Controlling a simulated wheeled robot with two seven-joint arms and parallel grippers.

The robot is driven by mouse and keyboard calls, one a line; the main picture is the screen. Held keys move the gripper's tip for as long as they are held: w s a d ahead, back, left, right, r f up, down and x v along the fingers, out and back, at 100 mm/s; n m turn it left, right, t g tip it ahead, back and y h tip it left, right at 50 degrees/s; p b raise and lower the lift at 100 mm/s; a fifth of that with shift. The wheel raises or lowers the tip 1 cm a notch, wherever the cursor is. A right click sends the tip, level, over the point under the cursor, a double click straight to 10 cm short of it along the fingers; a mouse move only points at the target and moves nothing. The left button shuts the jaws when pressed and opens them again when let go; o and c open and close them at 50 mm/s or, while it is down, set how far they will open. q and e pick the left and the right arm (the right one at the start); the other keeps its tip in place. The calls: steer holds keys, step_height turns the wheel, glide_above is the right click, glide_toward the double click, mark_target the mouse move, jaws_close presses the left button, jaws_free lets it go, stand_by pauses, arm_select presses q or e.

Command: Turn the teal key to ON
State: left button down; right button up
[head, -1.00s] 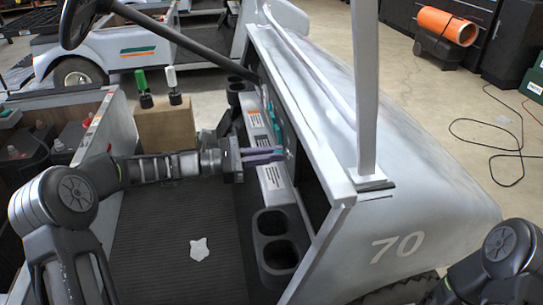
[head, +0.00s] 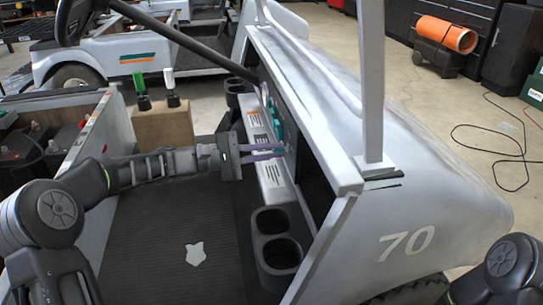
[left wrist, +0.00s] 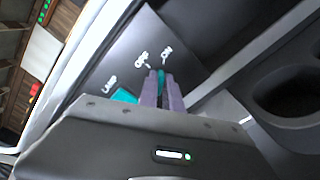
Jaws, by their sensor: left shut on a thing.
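The teal key (left wrist: 161,77) sits on the dark dash panel in the left wrist view, with white OFF and ON labels just beyond it. My left gripper (left wrist: 160,82) is shut on the key, one purple finger on each side. The key's visible tip points up between the labels, nearer to ON; its exact angle is hard to tell behind the fingers. In the head view my left gripper (head: 284,151) reaches in from the left to the dash, and the key is mostly hidden there. My right gripper is out of view.
A teal LAMP control (left wrist: 124,96) lies just left of the fingers in the left wrist view. The steering column (head: 185,42) slants above my arm. Cup holders (head: 276,240) sit below the dash. A roof post (head: 372,90) rises to the right.

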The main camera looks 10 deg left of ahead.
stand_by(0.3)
arm_select(q)
steer(key=c, duration=1.5)
jaws_free()
steer(key=p+v, duration=0.1)
steer(key=v, duration=0.6)
steer(key=shift+s+a+p, duration=0.15)
steer(key=shift+a+p, duration=0.25)
